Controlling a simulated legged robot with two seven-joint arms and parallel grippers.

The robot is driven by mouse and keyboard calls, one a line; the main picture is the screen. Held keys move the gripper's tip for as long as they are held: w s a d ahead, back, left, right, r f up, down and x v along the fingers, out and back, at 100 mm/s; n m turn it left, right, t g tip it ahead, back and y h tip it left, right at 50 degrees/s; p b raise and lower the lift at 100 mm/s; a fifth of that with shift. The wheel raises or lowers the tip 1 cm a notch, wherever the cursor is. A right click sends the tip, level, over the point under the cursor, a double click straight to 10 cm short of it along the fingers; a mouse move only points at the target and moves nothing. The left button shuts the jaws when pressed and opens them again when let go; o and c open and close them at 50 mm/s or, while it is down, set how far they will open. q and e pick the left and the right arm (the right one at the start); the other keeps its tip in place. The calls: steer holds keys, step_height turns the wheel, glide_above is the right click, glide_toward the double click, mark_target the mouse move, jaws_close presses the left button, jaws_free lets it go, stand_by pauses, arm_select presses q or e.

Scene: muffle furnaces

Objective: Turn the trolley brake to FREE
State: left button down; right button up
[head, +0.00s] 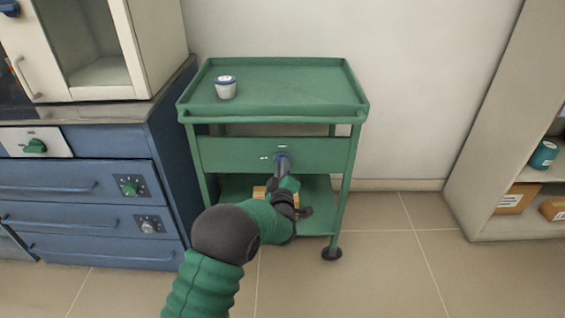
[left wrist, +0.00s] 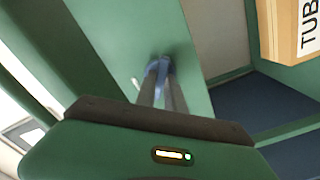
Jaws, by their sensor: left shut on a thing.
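The green trolley (head: 284,95) stands against the wall in the middle of the head view. A small blue brake knob (head: 282,158) sits on its front panel (head: 230,154), with small pale marks above it and to its left; I cannot read them. My left gripper (head: 283,166) reaches the panel from the front and is shut on the knob. In the left wrist view the two fingers of my left gripper (left wrist: 162,85) close around the blue knob (left wrist: 160,66) against the green panel. The fingers partly hide the knob. My right gripper is not in view.
A white-lidded jar (head: 226,88) stands on the trolley's top. A yellow-brown box (head: 261,192) is on its lower shelf, partly behind my arm. Blue cabinets (head: 90,245) with dials stand close on the left, shelving (head: 480,195) at the right. Floor between is clear.

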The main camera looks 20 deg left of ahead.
arm_select(q)
steer(key=shift+s+d+f+m+p, duration=0.15)
steer(key=shift+m+p, duration=0.9)
steer(key=shift+m, duration=0.7)
steer(key=shift+w+a+f+m+p, duration=0.1)
steer(key=shift+m+p, duration=1)
steer(key=shift+m, duration=0.6)
steer(key=shift+s+d+f+m+p, duration=0.15)
steer(key=shift+m+p, duration=0.9)
steer(key=shift+m, duration=0.7)
steer(key=shift+a, duration=0.1)
steer(key=c, duration=1.4)
jaws_free()
steer(key=shift+w, duration=0.15)
steer(key=shift+c, duration=0.2)
steer(key=shift+r, duration=0.2)
steer(key=p+v, duration=0.5)
steer(key=v, duration=1.1)
steer(key=shift+s, duration=0.4)
